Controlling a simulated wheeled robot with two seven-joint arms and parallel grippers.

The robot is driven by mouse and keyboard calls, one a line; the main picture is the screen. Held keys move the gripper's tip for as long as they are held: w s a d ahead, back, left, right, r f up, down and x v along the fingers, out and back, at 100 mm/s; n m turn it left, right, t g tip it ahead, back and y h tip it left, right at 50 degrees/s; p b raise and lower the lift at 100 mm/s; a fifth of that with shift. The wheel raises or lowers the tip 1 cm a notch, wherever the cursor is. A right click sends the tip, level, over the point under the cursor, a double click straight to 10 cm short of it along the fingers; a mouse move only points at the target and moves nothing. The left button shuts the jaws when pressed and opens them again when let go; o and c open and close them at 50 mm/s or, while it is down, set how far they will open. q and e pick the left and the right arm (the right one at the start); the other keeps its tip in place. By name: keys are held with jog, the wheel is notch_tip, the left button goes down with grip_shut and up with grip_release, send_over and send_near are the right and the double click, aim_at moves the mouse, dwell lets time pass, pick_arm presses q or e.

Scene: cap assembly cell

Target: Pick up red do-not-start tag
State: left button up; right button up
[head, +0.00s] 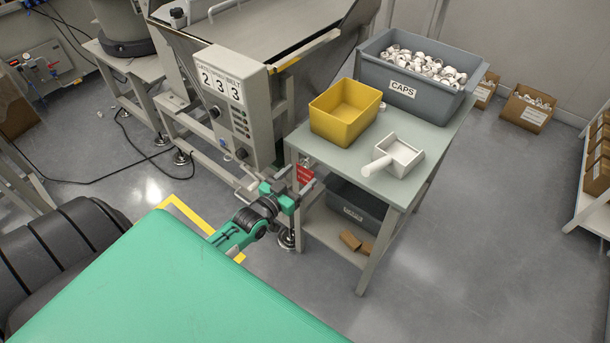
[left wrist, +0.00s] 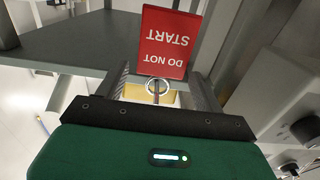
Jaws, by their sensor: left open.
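The red do-not-start tag (head: 305,175) hangs at the near left corner of the grey-green table, partly behind my left gripper in the head view. In the left wrist view the tag (left wrist: 167,42) shows upside down with the words DO NOT START, and a pale ring (left wrist: 157,87) is at its lettered end. My left gripper (head: 293,181) is open. In the left wrist view its two fingers (left wrist: 160,88) stand on either side of the ring, with a gap to each side. I cannot tell whether the fingers are level with the ring in depth. My right gripper is not in view.
The table (head: 330,158) holds a yellow bin (head: 345,112), a white scoop (head: 398,156) and a grey CAPS bin (head: 400,100). A dark bin (head: 357,205) is on its lower shelf. A control box (head: 232,110) stands close to the left. Open floor lies to the right.

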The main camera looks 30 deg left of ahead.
aim_at(304, 172)
pick_arm(q)
jog(key=shift+w+d+f, duration=0.1)
jog(key=shift+w+f, duration=0.05)
jog(key=shift+w, duration=1.25)
jog(key=shift+w+f, duration=0.1)
jog(key=shift+w, duration=1.3)
jog(key=c, duration=0.7)
